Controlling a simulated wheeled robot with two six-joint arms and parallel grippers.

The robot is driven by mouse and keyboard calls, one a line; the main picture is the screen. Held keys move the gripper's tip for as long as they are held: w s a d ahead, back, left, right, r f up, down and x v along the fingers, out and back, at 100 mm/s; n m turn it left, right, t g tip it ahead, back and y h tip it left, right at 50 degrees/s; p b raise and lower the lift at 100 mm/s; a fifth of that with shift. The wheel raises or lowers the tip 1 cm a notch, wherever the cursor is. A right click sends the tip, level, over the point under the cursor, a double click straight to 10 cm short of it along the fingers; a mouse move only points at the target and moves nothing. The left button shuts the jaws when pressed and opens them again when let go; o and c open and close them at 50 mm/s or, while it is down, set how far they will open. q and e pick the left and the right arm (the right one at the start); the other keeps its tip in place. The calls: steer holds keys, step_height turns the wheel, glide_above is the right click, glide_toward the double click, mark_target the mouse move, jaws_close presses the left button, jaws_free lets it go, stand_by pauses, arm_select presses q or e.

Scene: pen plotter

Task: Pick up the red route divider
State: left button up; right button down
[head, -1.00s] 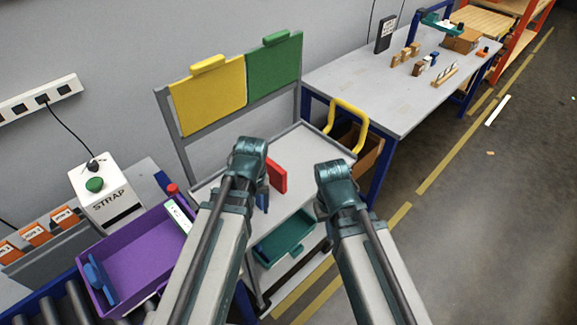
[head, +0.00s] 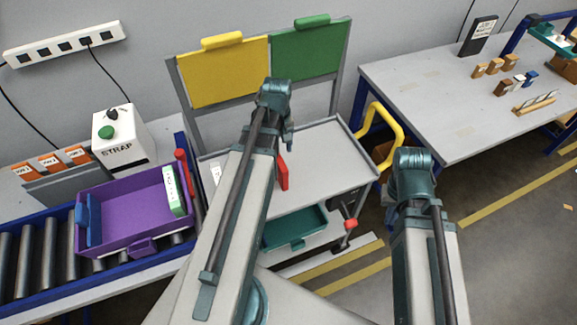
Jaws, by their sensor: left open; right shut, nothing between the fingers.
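A red panel (head: 283,172), which looks like the red route divider, shows on the grey top tray of the trolley (head: 335,170). It appears as a narrow strip, and my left arm hides part of it. My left gripper (head: 289,138) hangs above the tray just over the red panel. Its fingers are mostly hidden behind my own wrist, and I see no contact with the panel. My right arm is to the right of the trolley, over the floor. Its gripper is hidden behind its wrist.
A yellow panel (head: 225,75) and a green panel (head: 312,48) hang on the trolley's back frame. A yellow handle (head: 388,130) sticks up at the trolley's right end. A purple bin (head: 125,212) stands on the roller conveyor at left. A workbench (head: 440,100) stands at right.

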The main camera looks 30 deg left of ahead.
mark_target(279, 160)
arm_select(q)
steer(key=shift+f, duration=0.25)
step_height(279, 160, down, 8)
steer(key=b, duration=0.8)
steer(key=shift+f+b, duration=0.1)
steer(key=shift+b, duration=0.25)
steer(key=f+b, duration=0.5)
steer(key=shift+w+a+f, duration=0.15)
steer(key=shift+a, duration=0.05)
steer(key=shift+c, duration=0.2)
jaws_close()
